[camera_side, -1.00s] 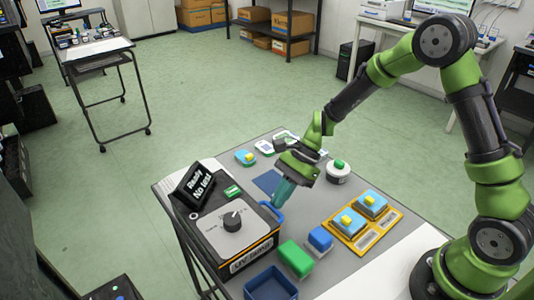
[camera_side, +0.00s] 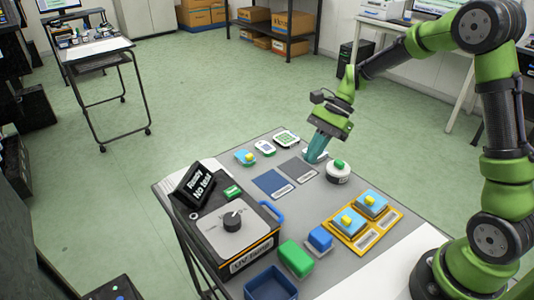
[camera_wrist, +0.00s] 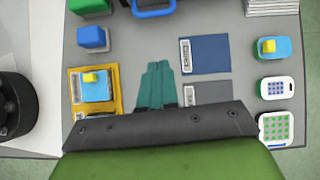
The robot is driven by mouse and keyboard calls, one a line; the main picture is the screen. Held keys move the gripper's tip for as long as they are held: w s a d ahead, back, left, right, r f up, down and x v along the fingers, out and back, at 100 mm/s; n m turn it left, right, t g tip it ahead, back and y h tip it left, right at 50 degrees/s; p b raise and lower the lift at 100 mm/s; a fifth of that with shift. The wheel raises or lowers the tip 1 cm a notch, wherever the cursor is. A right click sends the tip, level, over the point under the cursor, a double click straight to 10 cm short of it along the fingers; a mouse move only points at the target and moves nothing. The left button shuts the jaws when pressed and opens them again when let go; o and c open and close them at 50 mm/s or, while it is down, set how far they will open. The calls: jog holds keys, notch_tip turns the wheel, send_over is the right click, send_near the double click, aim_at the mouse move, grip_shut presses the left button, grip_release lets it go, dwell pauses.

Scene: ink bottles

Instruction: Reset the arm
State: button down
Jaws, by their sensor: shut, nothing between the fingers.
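My gripper (camera_side: 317,150) has teal fingers and is over the far part of the grey table, beside the round white piece with a green top (camera_side: 338,171). In the wrist view its fingers (camera_wrist: 158,66) are together with nothing between them. The table surface (camera_wrist: 140,45) lies below them. The fingers hide part of a pale item at the table's far edge in the side view.
A yellow tray (camera_side: 384,234) holds two blue blocks with yellow tops. A dark blue mat (camera_side: 271,183) and a grey mat (camera_side: 298,169) lie mid-table. The tester box (camera_side: 239,229), green block (camera_side: 295,258), blue block (camera_side: 320,239) and open blue bin (camera_side: 271,286) are nearer.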

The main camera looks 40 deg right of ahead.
jog(key=s+a+r+n+t+h, duration=0.1)
jog(key=s+r+n+t+h, duration=0.4)
jog(key=s+r+n, duration=0.8)
jog(key=s+t, duration=0.2)
jog(key=s, duration=0.1)
jog(key=shift+a+r, duration=0.15)
jog(key=shift+a, duration=0.1)
jog(key=c, duration=1.8)
grip_release()
jog(key=shift+c, duration=0.2)
